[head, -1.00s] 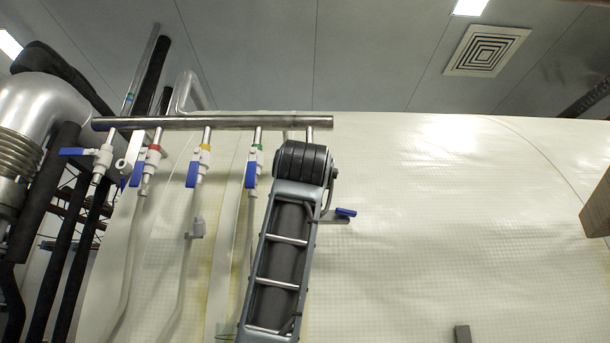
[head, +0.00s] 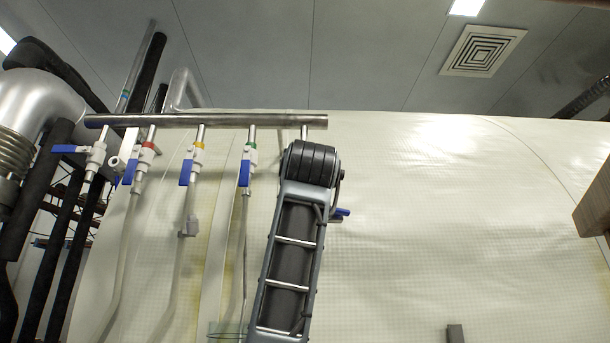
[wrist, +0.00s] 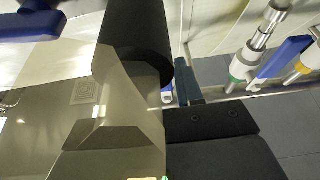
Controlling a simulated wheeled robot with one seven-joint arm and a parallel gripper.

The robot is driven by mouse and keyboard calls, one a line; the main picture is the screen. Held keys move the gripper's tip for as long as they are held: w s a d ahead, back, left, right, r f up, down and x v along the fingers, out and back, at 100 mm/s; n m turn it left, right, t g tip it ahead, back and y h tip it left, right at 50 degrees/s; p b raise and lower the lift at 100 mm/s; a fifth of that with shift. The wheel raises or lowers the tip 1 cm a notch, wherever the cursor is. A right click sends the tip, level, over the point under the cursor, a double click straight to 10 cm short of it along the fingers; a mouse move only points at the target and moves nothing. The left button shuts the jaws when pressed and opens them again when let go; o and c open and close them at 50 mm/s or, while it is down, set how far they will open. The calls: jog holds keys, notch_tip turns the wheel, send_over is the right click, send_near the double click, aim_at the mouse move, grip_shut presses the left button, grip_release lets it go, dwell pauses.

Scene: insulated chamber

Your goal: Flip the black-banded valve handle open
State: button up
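A row of valves with blue handles hangs from a horizontal metal pipe (head: 210,120) in the head view. My arm covers the rightmost valve; only the tip of its blue handle (head: 342,212) shows to the right of the arm, pointing sideways. Its band is hidden, so I cannot see its colour. In the wrist view a large blue handle (wrist: 30,22) lies close at the top left, apart from the dark gripper parts. My gripper (wrist: 150,78) is partly in the wrist view and hidden behind the arm in the head view; its opening is unclear.
To the left hang the green-banded valve (head: 247,160), yellow-banded valve (head: 195,158) and red-banded valve (head: 142,162), handles hanging down. A further valve (head: 95,160) has its handle sideways. A brown box-like thing (head: 594,205) is at the right edge. The pale wall (head: 450,220) between is mostly clear.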

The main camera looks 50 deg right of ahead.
jog(key=shift+o, duration=1)
jog(key=b+v, duration=0.2)
jog(key=v, duration=0.6)
